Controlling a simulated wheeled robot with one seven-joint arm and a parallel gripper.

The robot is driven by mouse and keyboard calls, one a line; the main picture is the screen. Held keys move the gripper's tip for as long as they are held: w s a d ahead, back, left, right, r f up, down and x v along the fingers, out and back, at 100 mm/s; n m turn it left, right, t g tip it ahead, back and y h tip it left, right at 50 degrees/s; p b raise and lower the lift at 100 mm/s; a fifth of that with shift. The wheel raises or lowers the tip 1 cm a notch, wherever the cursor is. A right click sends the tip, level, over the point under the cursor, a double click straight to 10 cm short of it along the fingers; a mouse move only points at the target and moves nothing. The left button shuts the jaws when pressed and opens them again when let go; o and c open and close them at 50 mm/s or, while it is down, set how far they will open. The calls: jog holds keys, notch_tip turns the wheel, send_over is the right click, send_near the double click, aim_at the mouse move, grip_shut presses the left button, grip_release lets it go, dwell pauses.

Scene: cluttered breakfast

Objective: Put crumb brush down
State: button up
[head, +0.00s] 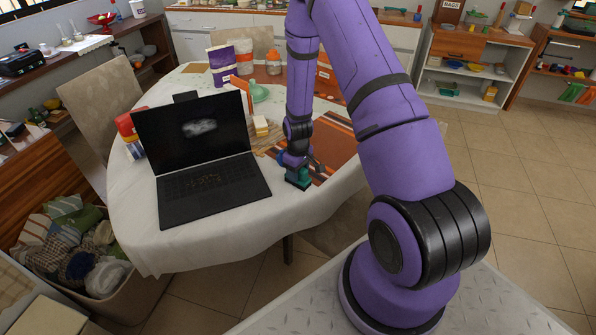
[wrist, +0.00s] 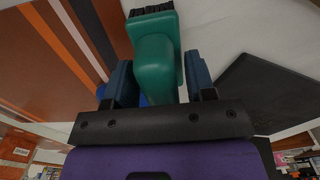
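The crumb brush (wrist: 156,55) is green with dark bristles, and fills the space between my gripper's two blue fingers in the wrist view. My gripper (wrist: 160,82) appears shut on it, one finger on each side. In the head view the brush (head: 298,178) is low at the tabletop, right of the laptop, with my gripper (head: 293,160) just above it. Its lower end is at or very near the white cloth; I cannot tell whether it touches.
The open black laptop (head: 205,160) stands left of the brush, its corner close by. An orange-brown striped mat (head: 335,150) lies to the right. Purple and white containers (head: 222,65) stand at the back. The white tablecloth (head: 225,232) is bare toward the front edge.

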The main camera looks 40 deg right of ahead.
jog(key=shift+o, duration=0.2)
jog(key=shift+r, duration=0.1)
notch_tip(320, 180, up, 12)
jog(key=shift+f, duration=0.1)
jog(key=s+a+r+m+t, duration=0.1)
jog(key=s+a+r, duration=0.3)
jog(key=r, duration=0.9)
jog(key=s+a+r+t, duration=0.2)
jog(key=s+a+r, duration=0.1)
jog(key=r, duration=0.9)
jog(key=s+a+r+m+t, duration=0.1)
jog(key=s+a+r, duration=0.2)
jog(key=s+r, duration=0.3)
jog(key=s+a+r+m+t, duration=0.1)
jog(key=s+a+r, duration=0.2)
jog(key=s, duration=1)
notch_tip(320, 180, up, 3)
jog(key=shift+s+f, duration=0.1)
jog(key=shift+s, duration=0.15)
